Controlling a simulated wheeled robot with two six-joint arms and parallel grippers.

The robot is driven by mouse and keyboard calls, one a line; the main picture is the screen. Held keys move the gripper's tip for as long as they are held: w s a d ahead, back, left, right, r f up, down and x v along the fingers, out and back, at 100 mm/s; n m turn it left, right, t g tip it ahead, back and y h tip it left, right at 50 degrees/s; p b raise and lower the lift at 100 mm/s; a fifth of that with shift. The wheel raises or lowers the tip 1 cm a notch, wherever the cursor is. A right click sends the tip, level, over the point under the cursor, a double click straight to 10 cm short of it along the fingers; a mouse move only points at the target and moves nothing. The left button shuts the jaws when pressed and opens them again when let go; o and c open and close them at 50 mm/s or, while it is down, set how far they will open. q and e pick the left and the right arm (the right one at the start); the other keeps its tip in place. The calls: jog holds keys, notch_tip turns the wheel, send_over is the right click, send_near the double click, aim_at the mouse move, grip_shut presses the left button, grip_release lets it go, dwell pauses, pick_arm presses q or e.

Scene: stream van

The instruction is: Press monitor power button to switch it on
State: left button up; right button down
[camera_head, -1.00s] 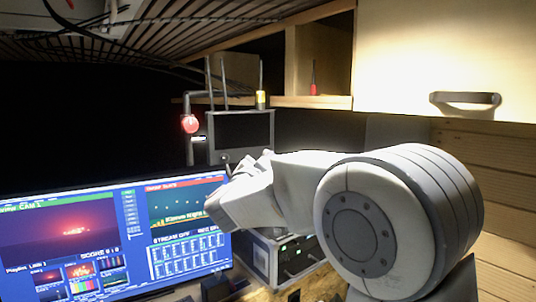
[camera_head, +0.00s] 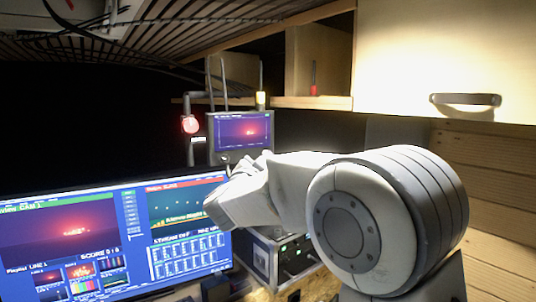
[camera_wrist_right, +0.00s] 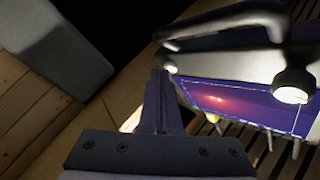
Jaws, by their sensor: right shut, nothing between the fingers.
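The small grey monitor (camera_head: 241,145) stands behind the large display, with antennas above it. Its screen is lit, showing a purple picture with a red glow. In the right wrist view the monitor (camera_wrist_right: 225,103) appears turned over, with its lit screen, a curved bar and pale round knobs on its edge. My right gripper (camera_wrist_right: 161,78) is shut and empty, its tips close to the monitor's edge beside one knob. Whether they touch it is unclear. In the head view my right arm covers the area just below the monitor. The power button is not clearly visible. My left gripper is out of view.
A large display (camera_head: 80,240) with several video panels stands at the lower left. A metal-edged equipment box (camera_head: 285,260) sits below my right arm. A wooden cupboard (camera_head: 430,60) with a grey handle is at upper right. A red lamp (camera_head: 190,124) is left of the monitor.

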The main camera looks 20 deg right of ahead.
dwell(0.3)
jog(key=shift+s, duration=0.45)
jog(key=shift+b, duration=0.3)
jog(key=s+d+b, duration=0.1)
jog(key=s+b, duration=0.1)
jog(key=s, duration=0.4)
